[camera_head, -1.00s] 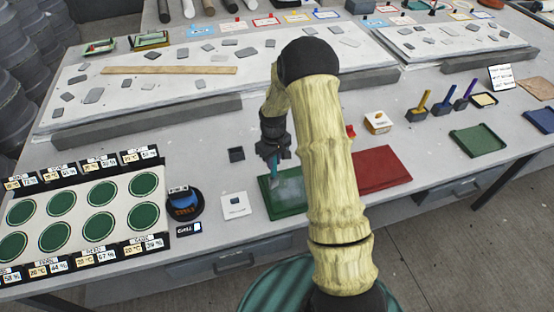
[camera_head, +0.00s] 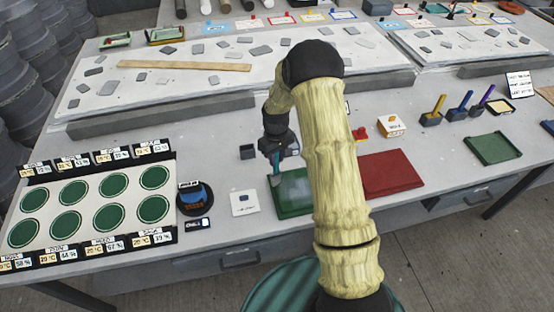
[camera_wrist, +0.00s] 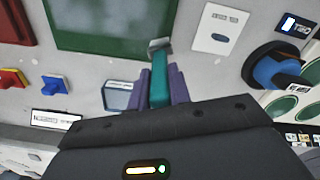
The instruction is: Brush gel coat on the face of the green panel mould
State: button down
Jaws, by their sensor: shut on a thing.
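The green panel mould (camera_head: 292,196) lies flat on the grey table, partly behind my arm. My gripper (camera_head: 277,152) is shut on a brush (camera_head: 275,176) with a teal handle, pointing down at the mould's left edge. In the wrist view the brush (camera_wrist: 158,78) stands between the purple fingers, its pale bristle end by the mould's corner. I cannot tell whether the bristles touch it.
A red panel (camera_head: 391,173) lies right of my arm. A white card (camera_head: 244,202) and a blue-and-black round device (camera_head: 194,198) stand left of the mould. Several brushes in holders (camera_head: 461,105) and another green tray (camera_head: 493,148) are at right.

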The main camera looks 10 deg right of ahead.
jog(key=shift+d, duration=0.1)
jog(key=shift+d, duration=1.8)
jog(key=shift+d+r, duration=0.1)
jog(key=shift+d, duration=1.7)
jog(key=shift+d, duration=1.85)
jog(key=shift+s+d+p, duration=0.1)
jog(key=shift+d+p, duration=0.2)
jog(key=shift+d, duration=1.55)
